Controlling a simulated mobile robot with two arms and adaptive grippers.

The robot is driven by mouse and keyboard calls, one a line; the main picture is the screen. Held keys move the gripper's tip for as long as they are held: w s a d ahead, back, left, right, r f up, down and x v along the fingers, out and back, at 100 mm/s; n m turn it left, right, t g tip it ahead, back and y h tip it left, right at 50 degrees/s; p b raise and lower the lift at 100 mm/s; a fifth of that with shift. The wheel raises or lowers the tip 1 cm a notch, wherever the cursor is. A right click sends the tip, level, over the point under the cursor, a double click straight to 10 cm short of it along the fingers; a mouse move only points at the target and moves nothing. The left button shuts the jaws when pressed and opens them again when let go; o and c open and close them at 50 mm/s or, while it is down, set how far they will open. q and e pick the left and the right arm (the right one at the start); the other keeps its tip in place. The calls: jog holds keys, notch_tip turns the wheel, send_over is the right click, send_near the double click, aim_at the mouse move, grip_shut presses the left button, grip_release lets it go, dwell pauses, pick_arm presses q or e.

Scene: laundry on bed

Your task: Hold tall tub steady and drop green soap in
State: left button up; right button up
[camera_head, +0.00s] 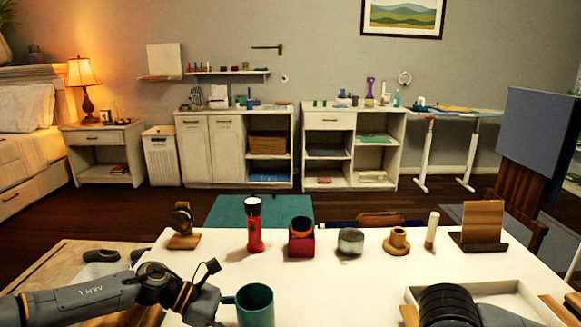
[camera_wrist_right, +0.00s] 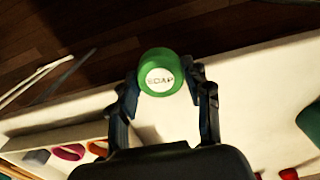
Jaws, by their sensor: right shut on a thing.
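The tall tub (camera_head: 255,308) is dark green-teal and stands upright at the front of the white table, cut off by the bottom edge of the head view. My left gripper (camera_head: 222,308) is at the tub's left side; its fingertips are hard to make out, so its grip is unclear. The green soap (camera_wrist_right: 160,72) is a round piece with a white "SOAP" label. In the right wrist view my right gripper (camera_wrist_right: 162,90) is shut on it, one finger on each side. A green object at that view's right edge may be the tub; I cannot tell.
Along the table's (camera_head: 365,285) back edge stand a red flashlight (camera_head: 254,228), a red box (camera_head: 301,240), a grey round tin (camera_head: 350,241), a wooden holder (camera_head: 397,241) and a wooden stand (camera_head: 480,225). A white tray (camera_head: 510,296) lies at the right. The table's middle is clear.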

jog(key=w+a+r, duration=0.1)
jog(key=w, duration=0.1)
jog(key=w+a+r, duration=0.1)
jog(key=w+a, duration=0.2)
jog(key=w, duration=0.1)
jog(key=shift+w+a+r, duration=0.2)
jog(key=shift+w+r, duration=0.05)
jog(key=shift+r, duration=0.15)
jog(key=w+a+r, duration=0.6)
jog(key=a+r, duration=0.4)
jog(key=w+a+r, duration=0.6)
jog(key=a+r, duration=0.3)
jog(key=a, duration=0.1)
jog(key=shift+s+d+f, duration=0.1)
jog(key=shift+s+f, duration=0.05)
jog(key=shift+f, duration=1.3)
jog(key=shift+s+d+f, duration=0.1)
jog(key=shift+f, duration=1.3)
jog(key=o, duration=1.2)
jog(key=shift+o, duration=0.2)
